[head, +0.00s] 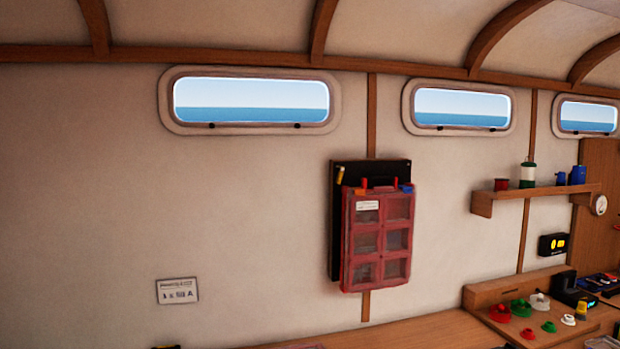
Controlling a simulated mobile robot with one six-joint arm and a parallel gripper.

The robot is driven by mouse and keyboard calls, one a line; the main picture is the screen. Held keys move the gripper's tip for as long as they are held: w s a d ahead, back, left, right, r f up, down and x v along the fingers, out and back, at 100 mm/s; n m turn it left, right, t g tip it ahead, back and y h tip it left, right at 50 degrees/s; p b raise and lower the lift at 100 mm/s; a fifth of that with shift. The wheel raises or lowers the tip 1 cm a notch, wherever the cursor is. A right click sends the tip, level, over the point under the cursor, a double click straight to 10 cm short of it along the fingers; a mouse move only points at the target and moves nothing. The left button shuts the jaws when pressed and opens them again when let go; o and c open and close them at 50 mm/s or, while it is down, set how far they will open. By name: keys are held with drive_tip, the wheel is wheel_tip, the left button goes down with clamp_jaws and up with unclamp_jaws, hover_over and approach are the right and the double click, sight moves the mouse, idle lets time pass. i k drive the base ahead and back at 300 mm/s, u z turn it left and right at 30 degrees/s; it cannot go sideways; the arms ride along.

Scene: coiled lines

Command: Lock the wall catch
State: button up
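A red organiser case (378,240) with several clear compartments hangs upright in front of a black wall board (335,225). A small yellow piece (340,174) sits tilted at the board's upper left corner; it may be the wall catch, but it is too small to tell whether it is locked. Along the case's top edge are an orange latch (361,190), a blue latch (406,189) and small red upright parts around a handle. A white label is on the case's upper left. My gripper is not in view.
A wooden counter (425,332) runs along the bottom, with a tray of coloured coiled items (520,308) at right. A wooden shelf (535,196) with containers juts from the wall right of the case.

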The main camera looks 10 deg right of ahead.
sight(341, 169)
drive_tip(key=u, duration=1.3)
drive_tip(key=k, duration=1.3)
drive_tip(key=z, duration=1.1)
drive_tip(key=i, duration=1.7)
drive_tip(key=z, duration=0.05)
